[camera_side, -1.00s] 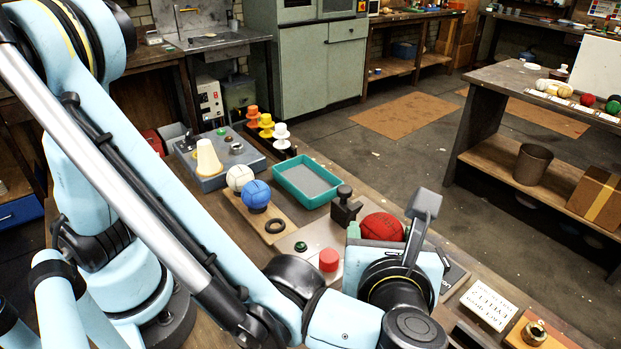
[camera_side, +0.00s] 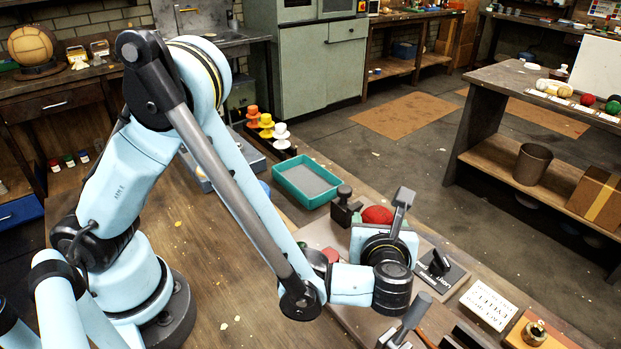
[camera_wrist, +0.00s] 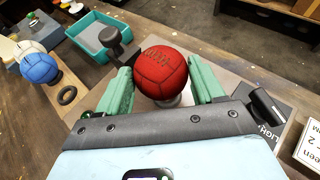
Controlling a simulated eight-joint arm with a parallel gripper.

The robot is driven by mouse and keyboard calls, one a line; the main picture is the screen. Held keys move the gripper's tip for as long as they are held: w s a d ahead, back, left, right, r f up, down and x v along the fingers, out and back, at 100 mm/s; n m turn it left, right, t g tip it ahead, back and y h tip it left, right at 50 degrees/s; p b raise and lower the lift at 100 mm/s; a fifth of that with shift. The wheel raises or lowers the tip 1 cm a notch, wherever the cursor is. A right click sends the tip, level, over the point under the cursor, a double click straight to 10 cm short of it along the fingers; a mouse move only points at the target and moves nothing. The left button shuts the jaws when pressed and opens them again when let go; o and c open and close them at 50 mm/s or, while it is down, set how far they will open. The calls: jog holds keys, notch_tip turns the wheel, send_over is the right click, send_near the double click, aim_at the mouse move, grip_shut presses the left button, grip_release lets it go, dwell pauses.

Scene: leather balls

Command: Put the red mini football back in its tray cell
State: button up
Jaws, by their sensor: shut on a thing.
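The red mini football (camera_wrist: 161,72) sits between the two green fingers of my gripper (camera_wrist: 165,80) in the wrist view. The gripper is shut on it. In the side view the red ball (camera_side: 377,214) shows only in part, behind my gripper body. A grey round piece (camera_wrist: 170,100) shows under the ball; I cannot tell if they touch. A brown wooden tray holds a white ball (camera_wrist: 26,49) and a blue ball (camera_wrist: 38,68), with a black ring (camera_wrist: 67,95) at its near end. In the side view my arm hides most of this tray.
A dark knobbed clamp (camera_side: 345,208) stands close to the ball's left; it also shows in the wrist view (camera_wrist: 117,41). A teal bin (camera_side: 307,182) lies beyond the wooden tray. A black switch stand (camera_side: 440,266) and a white card (camera_side: 488,304) are to the right.

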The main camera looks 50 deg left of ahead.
jog(key=shift+f, duration=0.9)
jog(key=shift+f, duration=0.15)
jog(key=o, duration=1.2)
